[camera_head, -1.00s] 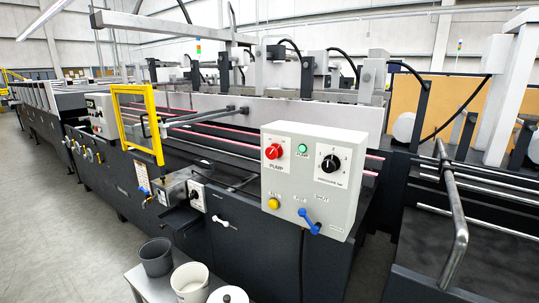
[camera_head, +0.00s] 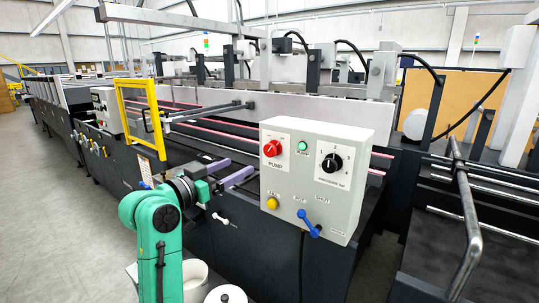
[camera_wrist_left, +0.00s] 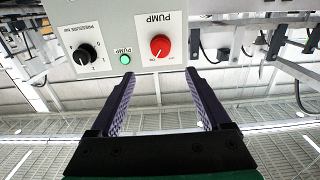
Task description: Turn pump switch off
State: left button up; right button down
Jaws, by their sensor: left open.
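The pump switch (camera_head: 272,148) is a round red knob at the upper left of the light grey control box (camera_head: 338,200), labelled PUMP. It also shows upside down in the left wrist view (camera_wrist_left: 160,46), beyond the fingertips and nearer the right finger. A green pump lamp (camera_head: 302,146) sits beside it. My left gripper (camera_head: 236,168) is open and empty, its two purple fingers apart, to the left of the box and a little below the knob. The fingers do not touch the knob. My right gripper is not in view.
The box also carries a black pressure dial (camera_head: 331,163), a yellow button (camera_head: 272,203) and a blue lever (camera_head: 309,224). A yellow frame (camera_head: 119,110) stands at the left behind my arm. A white bucket (camera_head: 194,279) is below. A bent metal rail (camera_head: 468,240) is at the right.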

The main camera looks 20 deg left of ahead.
aim_at(268, 152)
pick_arm(q)
jog(key=p+x, duration=0.3)
jog(key=x, duration=0.9)
jog(key=shift+w+r+p, duration=0.1)
jog(key=shift+w+p, duration=0.15)
jog(key=shift+p, duration=0.05)
jog(key=shift+w+d+f, duration=0.2)
jog(key=shift+w+d, duration=0.05)
jog(key=shift+w, duration=0.3)
grip_shut()
